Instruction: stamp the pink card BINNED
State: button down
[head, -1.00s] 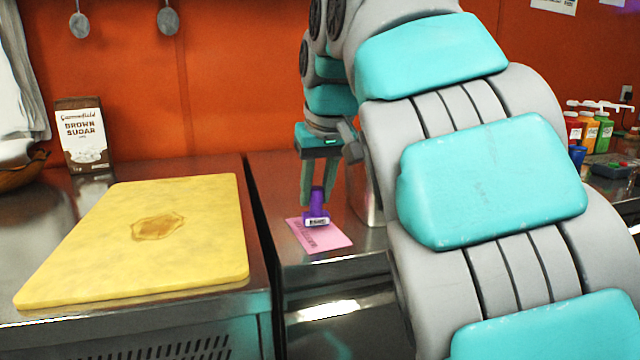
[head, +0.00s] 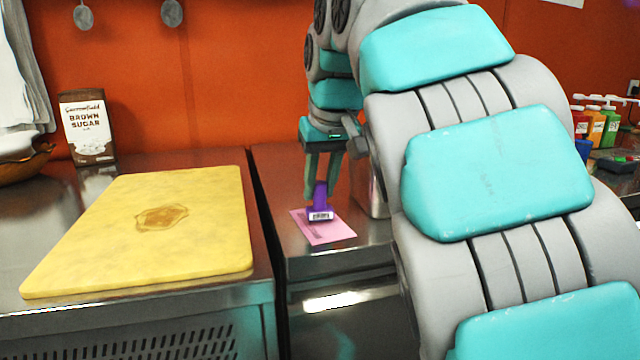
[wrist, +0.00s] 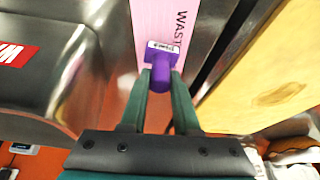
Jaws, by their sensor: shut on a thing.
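The pink card (head: 335,233) lies flat on the steel counter right of the cutting board. In the wrist view the pink card (wrist: 147,18) shows printed letters reading "WAST", the rest hidden. My gripper (head: 321,183) is shut on a purple stamp (head: 320,204), held upright over the card. In the wrist view the purple stamp (wrist: 160,72) sits between the fingertips of my gripper (wrist: 161,82), with a white label on its front edge. I cannot tell whether the stamp's base touches the card.
A yellow cutting board (head: 100,225) lies on the counter to the left, across a gap. A metal container (head: 369,190) stands close right of the card, partly behind my arm. A brown sugar bag (head: 88,127) and sauce bottles (head: 597,122) stand farther off.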

jog(key=shift+f+b, duration=0.3)
jog(key=shift+f, duration=0.2)
dwell(1.2)
jog(key=shift+s+r, duration=0.1)
